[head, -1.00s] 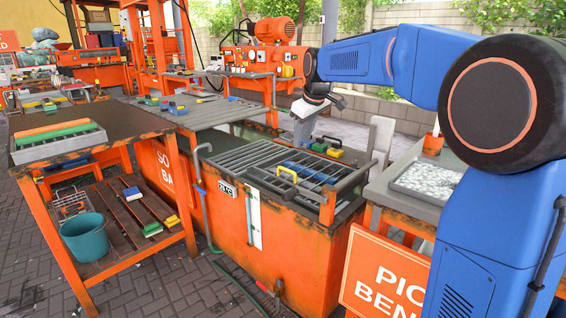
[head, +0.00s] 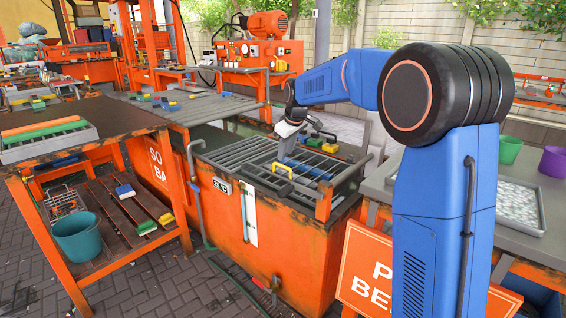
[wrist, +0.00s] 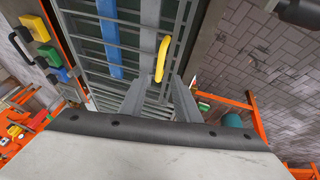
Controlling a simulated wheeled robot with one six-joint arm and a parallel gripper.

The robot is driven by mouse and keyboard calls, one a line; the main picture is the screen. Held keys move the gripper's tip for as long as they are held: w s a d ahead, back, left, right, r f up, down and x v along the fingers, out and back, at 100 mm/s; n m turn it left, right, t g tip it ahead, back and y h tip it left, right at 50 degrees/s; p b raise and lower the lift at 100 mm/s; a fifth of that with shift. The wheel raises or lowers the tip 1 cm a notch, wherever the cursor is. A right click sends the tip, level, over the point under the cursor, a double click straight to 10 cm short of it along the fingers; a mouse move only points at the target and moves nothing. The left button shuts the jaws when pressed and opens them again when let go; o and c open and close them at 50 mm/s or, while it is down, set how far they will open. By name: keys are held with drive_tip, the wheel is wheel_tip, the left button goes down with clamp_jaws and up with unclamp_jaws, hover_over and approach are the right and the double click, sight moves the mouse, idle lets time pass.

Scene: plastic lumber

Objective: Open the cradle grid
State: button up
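The cradle grid (head: 268,158) is a grey barred frame lying flat over the orange tank (head: 285,245). Its yellow handle (head: 282,170) stands up near the front side of the bars. My gripper (head: 286,150) is above the grid, just behind the handle in the head view. In the wrist view my gripper (wrist: 159,92) is open, with two grey fingers apart and nothing between their tips. The yellow handle (wrist: 162,58) lies just ahead of the fingertips, nearer the right finger. Blue bars (wrist: 111,40) show beneath the grid.
Yellow and green blocks (head: 322,143) and a black handle sit behind the grid. A bench (head: 75,130) stands left, with a teal bucket (head: 77,235) on its lower shelf. A tray of pale pieces (head: 518,205) is right. Paving in front is open.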

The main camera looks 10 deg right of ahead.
sight(283, 167)
drive_tip(key=shift+x, duration=3.15)
drive_tip(key=shift+c, duration=0.5)
clamp_jaws()
